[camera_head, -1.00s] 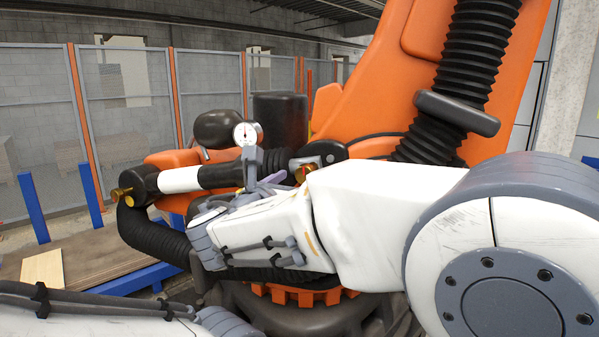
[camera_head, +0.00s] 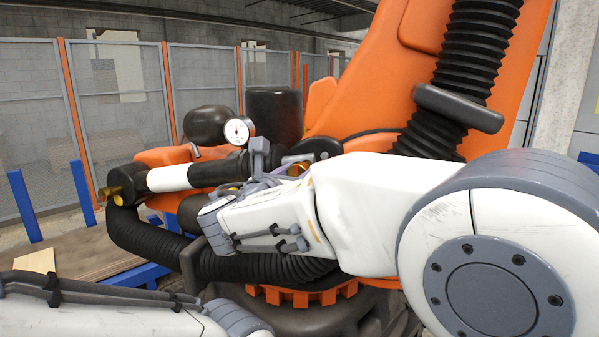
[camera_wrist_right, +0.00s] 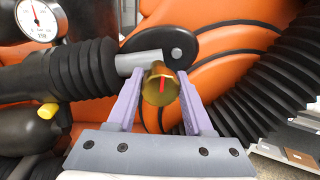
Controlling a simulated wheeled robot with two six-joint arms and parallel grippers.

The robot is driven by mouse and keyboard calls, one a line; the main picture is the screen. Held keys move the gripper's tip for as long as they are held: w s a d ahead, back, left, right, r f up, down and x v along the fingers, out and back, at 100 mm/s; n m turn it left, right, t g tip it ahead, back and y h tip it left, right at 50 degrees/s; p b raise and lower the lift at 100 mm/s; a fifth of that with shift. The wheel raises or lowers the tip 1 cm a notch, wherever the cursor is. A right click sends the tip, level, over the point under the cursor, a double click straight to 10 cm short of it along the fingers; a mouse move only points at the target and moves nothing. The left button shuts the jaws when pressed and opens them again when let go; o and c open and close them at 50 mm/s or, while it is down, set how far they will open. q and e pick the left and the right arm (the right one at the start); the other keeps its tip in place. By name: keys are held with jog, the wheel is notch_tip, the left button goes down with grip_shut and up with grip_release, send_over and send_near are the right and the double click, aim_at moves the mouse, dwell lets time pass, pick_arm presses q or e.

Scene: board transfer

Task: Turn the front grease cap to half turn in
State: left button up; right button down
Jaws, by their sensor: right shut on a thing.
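In the right wrist view, a brass grease cap (camera_wrist_right: 160,88) sits between the two purple fingers of my right gripper (camera_wrist_right: 158,76). The gripper is shut on it. A red line on the cap's face stands nearly upright. In the head view my right gripper (camera_head: 288,171) reaches in from the right, and its wrist mostly hides this cap. More brass fittings (camera_head: 113,195) show at the left end of the black and white cylinder (camera_head: 167,179). My left arm crosses the lower left corner; its gripper is out of view.
A round dial gauge (camera_head: 238,131) stands just above the cylinder, close to my right gripper. A black ribbed hose (camera_head: 150,237) curves below. The large orange robot arm (camera_head: 365,90) rises behind. Mesh fence panels (camera_head: 110,100) stand at the back left.

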jog(key=shift+f+m+b, duration=0.2)
jog(key=shift+m+b, duration=0.4)
jog(key=shift+b, duration=0.25)
jog(key=m+b, duration=1.1)
jog(key=b, duration=0.2)
jog(key=shift+f+m+y, duration=0.2)
jog(key=shift+m+y, duration=0.2)
jog(key=m+b, duration=0.7)
jog(key=shift+m+y, duration=0.3)
jog(key=shift+m, duration=0.1)
jog(key=m+b, duration=0.2)
jog(key=m, duration=0.2)
jog(key=shift+f+b, duration=0.1)
jog(key=shift+b, duration=0.25)
jog(key=m+b, duration=0.2)
jog(key=m, duration=0.3)
jog(key=shift+y+b, duration=0.3)
jog(key=shift+y, duration=0.1)
jog(key=m+b, duration=0.1)
jog(key=m, duration=0.3)
jog(key=shift+a+t, duration=0.1)
jog(key=shift+t, duration=0.2)
jog(key=shift+m, duration=0.4)
jog(key=shift+r, duration=0.2)
